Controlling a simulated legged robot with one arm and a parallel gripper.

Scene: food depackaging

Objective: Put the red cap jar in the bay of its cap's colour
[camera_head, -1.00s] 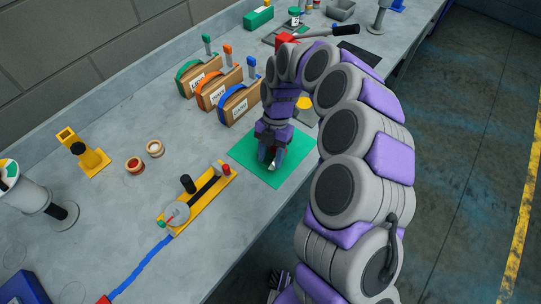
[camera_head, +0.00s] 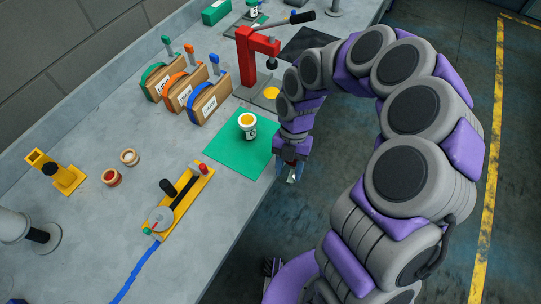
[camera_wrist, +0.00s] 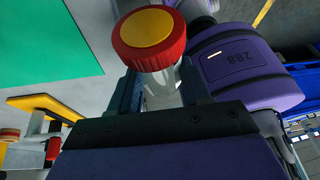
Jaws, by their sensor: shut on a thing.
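My gripper (camera_head: 291,168) is shut on the red cap jar (camera_wrist: 160,85), past the front edge of the table. In the wrist view its red cap (camera_wrist: 149,38) has a yellow disc on top, and the clear body sits between my two fingers. In the head view only a small pale part of this jar shows below my gripper. A second, white jar with a yellow top (camera_head: 247,121) stands upright on the green mat (camera_head: 228,152), to the left of my gripper. I cannot make out a red bay in these views.
Three cardboard boxes with green, orange and blue bands (camera_head: 186,90) stand at the back. A red press (camera_head: 247,58) stands behind the mat. A yellow lever fixture (camera_head: 180,203) lies left of it. Open floor (camera_head: 455,250) lies right of the table.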

